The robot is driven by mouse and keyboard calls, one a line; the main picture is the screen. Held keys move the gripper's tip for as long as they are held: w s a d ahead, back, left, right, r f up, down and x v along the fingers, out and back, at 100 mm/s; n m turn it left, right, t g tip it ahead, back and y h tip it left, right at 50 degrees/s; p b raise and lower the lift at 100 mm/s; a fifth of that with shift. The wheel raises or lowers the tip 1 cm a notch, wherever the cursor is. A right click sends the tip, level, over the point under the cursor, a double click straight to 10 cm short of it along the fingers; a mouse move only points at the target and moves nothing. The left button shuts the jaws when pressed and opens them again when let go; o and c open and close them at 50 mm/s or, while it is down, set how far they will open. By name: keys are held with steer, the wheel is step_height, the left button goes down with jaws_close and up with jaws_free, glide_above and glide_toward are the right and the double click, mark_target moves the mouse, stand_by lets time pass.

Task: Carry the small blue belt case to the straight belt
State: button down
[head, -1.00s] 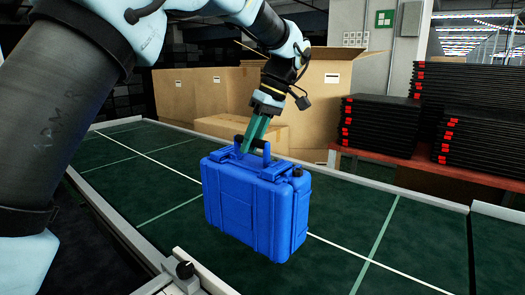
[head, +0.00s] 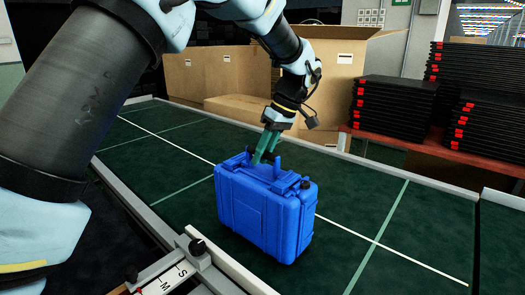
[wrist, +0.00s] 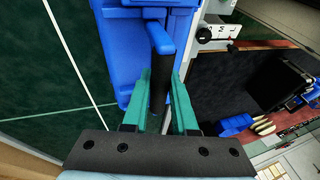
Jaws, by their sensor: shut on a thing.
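The blue case (head: 265,212) stands upright on or just above the dark green belt surface (head: 345,215) in the head view; I cannot tell if its base touches. My gripper (head: 264,158) comes down from above with green fingers on the case's top handle. In the wrist view the fingers (wrist: 161,95) sit on both sides of the handle (wrist: 160,40), and the gripper is shut on it. The case body (wrist: 115,45) also shows there, beyond the fingers. The case's far side is hidden.
Cardboard boxes (head: 230,75) stand behind the belt. Stacks of black trays (head: 395,108) sit on a red table at the right. A metal rail with a knob (head: 197,247) and a marked plate (head: 168,280) runs along the near edge. The belt right of the case is clear.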

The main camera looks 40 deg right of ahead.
steer(key=c, duration=1.1)
jaws_free()
steer(key=shift+f, duration=0.15)
steer(key=shift+c, duration=0.2)
steer(key=o, duration=0.4)
steer(key=shift+o, duration=0.2)
steer(key=b+v, duration=0.1)
steer(key=v, duration=1.1)
steer(key=shift+w, duration=0.1)
